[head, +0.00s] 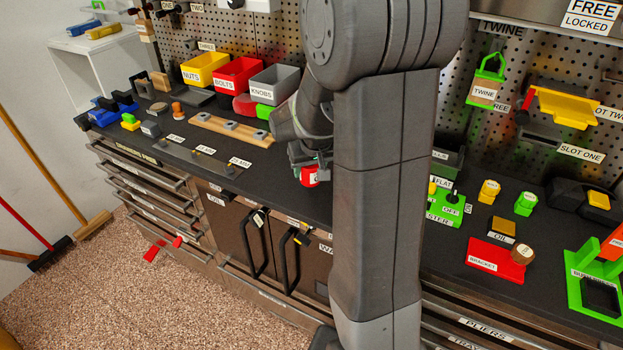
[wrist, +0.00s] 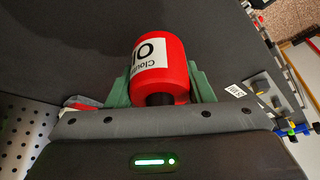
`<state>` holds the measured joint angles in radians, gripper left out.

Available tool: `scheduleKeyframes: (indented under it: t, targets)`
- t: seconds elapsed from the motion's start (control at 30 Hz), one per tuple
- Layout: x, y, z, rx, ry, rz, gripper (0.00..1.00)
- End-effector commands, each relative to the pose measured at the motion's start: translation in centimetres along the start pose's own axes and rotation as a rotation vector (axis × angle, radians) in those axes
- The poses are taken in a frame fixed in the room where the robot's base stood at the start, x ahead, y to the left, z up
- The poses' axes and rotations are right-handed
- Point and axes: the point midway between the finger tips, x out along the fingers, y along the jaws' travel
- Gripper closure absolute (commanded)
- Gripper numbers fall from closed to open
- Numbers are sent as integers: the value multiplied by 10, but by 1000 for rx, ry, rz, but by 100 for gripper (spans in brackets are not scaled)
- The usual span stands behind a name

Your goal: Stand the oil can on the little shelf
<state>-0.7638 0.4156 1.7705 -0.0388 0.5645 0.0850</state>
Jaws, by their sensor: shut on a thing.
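The oil can is a red cylinder with a white label reading "OIL" (wrist: 158,72). My gripper (wrist: 161,86) is shut on it, with a green finger on each side. In the head view the can (head: 309,177) shows as a small red piece under my gripper (head: 312,166), over the front part of the dark bench; my arm hides part of it. I cannot tell whether it touches the bench. A small tan square (head: 503,226) lies on the bench right of my arm, behind an "OIL" label (head: 500,237). I cannot tell for sure which thing is the little shelf.
Yellow, red and grey bins (head: 237,75) stand along the pegboard. A wooden strip (head: 231,130) lies on the bench before them. On the right are a red bracket plate (head: 482,262), a green holder (head: 575,292) and a yellow wall holder (head: 560,107). A white shelf unit (head: 95,65) stands far left.

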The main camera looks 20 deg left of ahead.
Motion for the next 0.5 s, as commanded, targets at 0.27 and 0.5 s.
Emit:
scheduleKeyframes:
  t: [0.27,0.5]
  targets:
    - [31,0,14,1,-2,0,78]
    - [36,0,15,1,2,0,78]
